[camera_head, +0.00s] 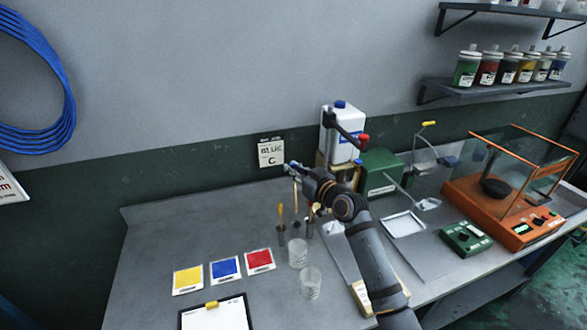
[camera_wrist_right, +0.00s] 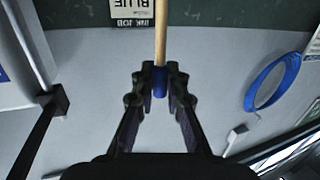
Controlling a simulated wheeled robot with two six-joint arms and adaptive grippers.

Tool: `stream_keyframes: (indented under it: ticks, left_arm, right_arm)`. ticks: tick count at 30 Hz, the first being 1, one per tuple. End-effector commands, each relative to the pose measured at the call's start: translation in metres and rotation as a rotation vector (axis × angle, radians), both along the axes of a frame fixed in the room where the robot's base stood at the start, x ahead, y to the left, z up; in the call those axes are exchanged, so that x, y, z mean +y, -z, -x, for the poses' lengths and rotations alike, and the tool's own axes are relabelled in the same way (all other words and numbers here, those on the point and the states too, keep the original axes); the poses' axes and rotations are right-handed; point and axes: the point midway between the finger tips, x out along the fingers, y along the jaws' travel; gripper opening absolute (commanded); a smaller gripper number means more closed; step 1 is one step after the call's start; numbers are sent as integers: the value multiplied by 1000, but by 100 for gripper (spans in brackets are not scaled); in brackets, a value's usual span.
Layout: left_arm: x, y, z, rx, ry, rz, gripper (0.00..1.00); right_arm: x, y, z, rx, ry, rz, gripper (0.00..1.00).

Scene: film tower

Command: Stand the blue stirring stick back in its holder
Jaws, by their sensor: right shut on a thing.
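The blue stirring stick (camera_wrist_right: 161,38) has a pale wooden shaft and a blue band. My right gripper (camera_wrist_right: 160,76) is shut on it at the blue band in the right wrist view. In the head view my right gripper (camera_head: 292,168) is above the table, over the stick holder (camera_head: 282,236), and a thin shaft hangs below it. The holder is a group of small dark upright cups; a yellow-tipped stick (camera_head: 280,211) stands in the left one. Whether the shaft's lower end touches a cup is too small to tell. My left gripper is out of view.
Two clear beakers (camera_head: 298,254) (camera_head: 310,284) stand just in front of the holder. Yellow, blue and red cards (camera_head: 225,268) and a clipboard (camera_head: 214,316) lie at front left. A white jug (camera_head: 340,135) and green box (camera_head: 382,172) stand behind right.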

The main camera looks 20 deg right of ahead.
Motion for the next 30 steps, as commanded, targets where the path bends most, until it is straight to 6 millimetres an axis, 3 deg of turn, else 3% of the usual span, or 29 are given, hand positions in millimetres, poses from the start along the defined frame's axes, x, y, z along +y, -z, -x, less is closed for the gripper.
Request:
stream_keyframes:
  ticks: [6,9,19,30]
  left_arm:
    - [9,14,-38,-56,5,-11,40]
    - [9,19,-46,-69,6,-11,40]
    - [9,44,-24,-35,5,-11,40]
    - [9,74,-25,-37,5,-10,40]
  right_arm:
    - [0,22,0,1,0,-1,0]
    - [0,30,0,1,0,-1,0]
    - [0,57,0,0,-1,-1,0]
    - [0,88,0,0,0,-1,0]
